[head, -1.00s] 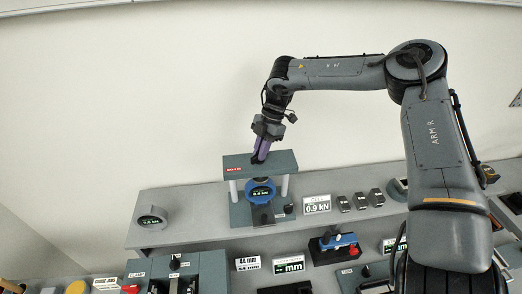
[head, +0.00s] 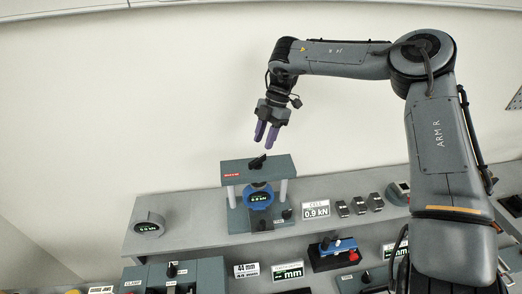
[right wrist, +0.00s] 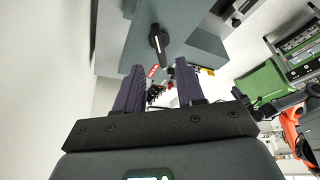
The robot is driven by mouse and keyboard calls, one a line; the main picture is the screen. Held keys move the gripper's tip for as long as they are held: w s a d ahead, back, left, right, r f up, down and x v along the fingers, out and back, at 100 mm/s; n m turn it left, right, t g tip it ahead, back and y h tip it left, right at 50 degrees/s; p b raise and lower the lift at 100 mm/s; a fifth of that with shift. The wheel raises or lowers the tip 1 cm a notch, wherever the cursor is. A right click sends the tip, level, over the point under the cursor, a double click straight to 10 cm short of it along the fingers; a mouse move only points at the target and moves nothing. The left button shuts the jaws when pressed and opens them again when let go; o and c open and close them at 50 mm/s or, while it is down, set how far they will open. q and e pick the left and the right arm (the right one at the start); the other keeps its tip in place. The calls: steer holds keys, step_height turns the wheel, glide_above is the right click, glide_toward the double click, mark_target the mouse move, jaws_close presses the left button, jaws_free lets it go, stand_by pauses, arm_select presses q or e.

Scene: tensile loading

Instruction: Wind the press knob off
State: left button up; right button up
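The press (head: 235,172) stands on the grey shelf, with two light columns under a dark top plate and a blue round gauge (head: 259,197) between them. The black press knob (head: 257,161) sits on top of the plate. The knob also shows in the right wrist view (right wrist: 158,41), with a white line along its bar. My right gripper (head: 266,138) hangs above the knob, apart from it, with its two purple fingers spread and nothing between them. The fingers also show in the right wrist view (right wrist: 160,90). My left gripper is not in view.
A sign reading 0.9 kN (head: 316,209) and several small grey blocks (head: 359,205) stand right of the press. A round grey gauge (head: 149,224) stands to the left. A blue and red device (head: 337,246) sits lower in front.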

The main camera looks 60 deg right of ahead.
steer(key=shift+v, duration=2.05)
steer(key=shift+s, duration=0.1)
